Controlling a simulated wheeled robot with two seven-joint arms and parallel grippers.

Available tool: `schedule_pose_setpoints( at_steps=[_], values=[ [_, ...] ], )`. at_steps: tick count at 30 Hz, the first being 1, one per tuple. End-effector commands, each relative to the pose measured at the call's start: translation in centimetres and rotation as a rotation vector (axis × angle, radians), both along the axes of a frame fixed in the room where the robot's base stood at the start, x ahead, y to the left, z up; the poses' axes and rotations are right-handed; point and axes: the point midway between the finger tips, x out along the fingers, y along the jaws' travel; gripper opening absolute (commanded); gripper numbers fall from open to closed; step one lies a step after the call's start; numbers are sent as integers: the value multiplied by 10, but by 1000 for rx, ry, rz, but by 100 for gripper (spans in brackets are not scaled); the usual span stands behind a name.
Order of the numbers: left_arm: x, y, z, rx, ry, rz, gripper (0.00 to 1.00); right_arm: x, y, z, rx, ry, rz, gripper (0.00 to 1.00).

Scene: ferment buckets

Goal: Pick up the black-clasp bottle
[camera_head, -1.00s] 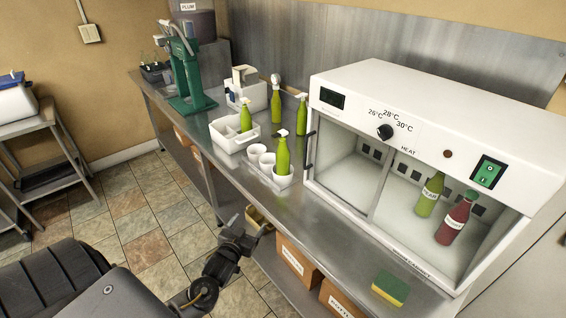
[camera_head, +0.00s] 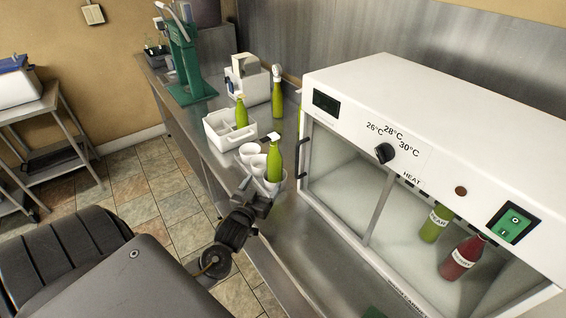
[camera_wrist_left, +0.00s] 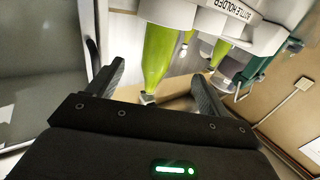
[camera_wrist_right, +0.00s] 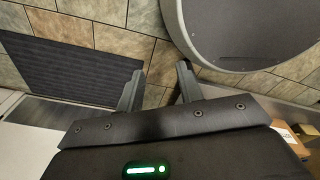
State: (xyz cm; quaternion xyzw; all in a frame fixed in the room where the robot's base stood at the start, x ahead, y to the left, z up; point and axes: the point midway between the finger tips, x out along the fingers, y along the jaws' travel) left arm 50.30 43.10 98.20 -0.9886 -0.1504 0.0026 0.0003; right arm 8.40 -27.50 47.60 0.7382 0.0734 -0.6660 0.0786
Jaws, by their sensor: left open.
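A green bottle (camera_head: 274,162) stands upright in the front cup of the white bottle holder (camera_head: 258,182). Its clasp looks pale now but dark in the earlier view. My left gripper (camera_head: 258,197) is open, low in front of the holder and beside this bottle. In the left wrist view, which is upside down, a green bottle (camera_wrist_left: 160,52) shows between the open fingers (camera_wrist_left: 158,92), and I cannot see contact. Other green bottles stand behind, one in a white caddy (camera_head: 226,136) and one (camera_head: 277,98) on the counter. My right gripper (camera_wrist_right: 158,90) is open and empty over the floor.
A white warming cabinet (camera_head: 440,110) stands close to the right of the holder, with a green and a red bottle (camera_head: 462,258) inside. Its black handle (camera_head: 304,158) juts out near the bottle. A green capper stand (camera_head: 185,65) is at the counter's far end.

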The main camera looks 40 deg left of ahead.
Motion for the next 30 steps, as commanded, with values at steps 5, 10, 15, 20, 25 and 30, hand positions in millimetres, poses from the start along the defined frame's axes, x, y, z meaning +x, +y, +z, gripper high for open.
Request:
schedule_pose_setpoints(
  at_steps=[5, 10, 15, 20, 25, 30],
  values=[
    [9, 3, 2, 1, -1, 1, 79, -12, 0, 4, 0, 15, -1, 36],
    [35, 11, 3, 2, 0, 0, 79, -25, 1, 12, 0, 35, -1, 36],
    [52, 15, 1, 1, 0, -1, 79, -21, 1, 15, 0, 31, -1, 36],
    [54, 16, 0, 1, 1, -1, 79, -7, 1, 15, 1, 10, -1, 36],
    [69, 19, 5, 2, 1, 1, 79, -5, 1, 28, 2, 7, -1, 36],
    [93, 24, 3, 2, 1, 1, 79, -12, 1, 39, 2, 16, -1, 36]
  ],
)
